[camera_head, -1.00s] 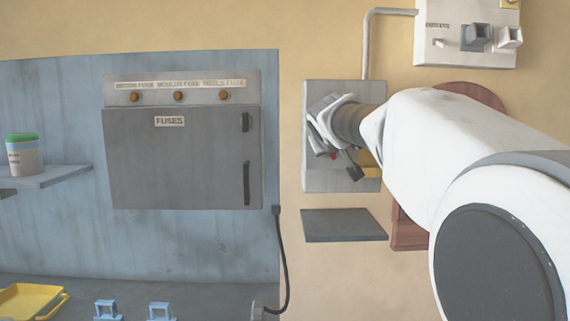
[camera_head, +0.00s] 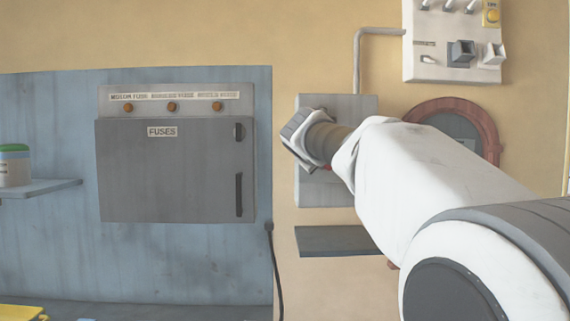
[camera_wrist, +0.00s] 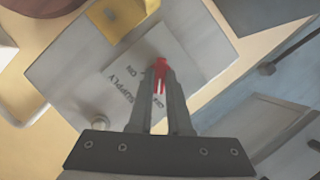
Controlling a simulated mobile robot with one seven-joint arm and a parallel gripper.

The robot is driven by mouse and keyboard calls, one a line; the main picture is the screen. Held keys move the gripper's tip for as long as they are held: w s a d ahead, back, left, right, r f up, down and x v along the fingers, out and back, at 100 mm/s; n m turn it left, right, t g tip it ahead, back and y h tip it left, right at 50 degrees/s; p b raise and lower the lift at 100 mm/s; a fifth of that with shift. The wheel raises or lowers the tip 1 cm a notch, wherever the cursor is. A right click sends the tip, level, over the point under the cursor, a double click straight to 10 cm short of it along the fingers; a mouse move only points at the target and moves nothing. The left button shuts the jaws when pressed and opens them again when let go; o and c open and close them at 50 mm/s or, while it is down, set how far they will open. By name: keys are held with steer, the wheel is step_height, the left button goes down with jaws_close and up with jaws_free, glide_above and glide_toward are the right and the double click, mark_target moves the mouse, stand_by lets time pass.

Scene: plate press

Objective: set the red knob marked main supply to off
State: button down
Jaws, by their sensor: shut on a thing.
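The red knob (camera_wrist: 160,66) is on the grey main supply panel (camera_wrist: 200,62), which carries printed lettering including "SUPPLY" and "ON". In the wrist view my gripper (camera_wrist: 161,78) has its two fingers close together on the knob, with red showing between and just past their tips. The panel also shows in the head view (camera_head: 350,104), partly covered by my wrist and arm. There the fingertips and most of the knob are hidden. The knob's exact setting cannot be read.
A grey fuse box (camera_head: 170,180) stands left of the panel on a blue board. A dark shelf (camera_head: 340,242) sits below the panel. A white switch box (camera_head: 450,72) and a round red-brown frame (camera_head: 490,130) are at the upper right. A yellow part (camera_wrist: 115,18) is on the panel.

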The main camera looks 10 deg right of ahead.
steer(key=c, duration=0.9)
jaws_free()
steer(key=shift+o, duration=0.2)
steer(key=p+v, duration=0.1)
steer(key=v, duration=1.6)
steer(key=shift+s, duration=0.2)
steer(key=shift+a+r, duration=0.1)
steer(key=s+a+f+m+g+y, duration=0.1)
steer(key=s+f+g+y, duration=0.1)
steer(key=s+f, duration=0.7)
steer(key=s+a+f+m+g+y, duration=0.1)
steer(key=s+f+m+g+y, duration=0.3)
steer(key=f, duration=1)
steer(key=s+a+f+n+g+y, duration=0.1)
steer(key=s+f, duration=0.6)
steer(key=f, duration=0.4)
step_height(320, 180, up, 20)
steer(key=p, duration=2)
steer(key=shift+s+a+g, duration=0.3)
steer(key=shift+s, duration=0.05)
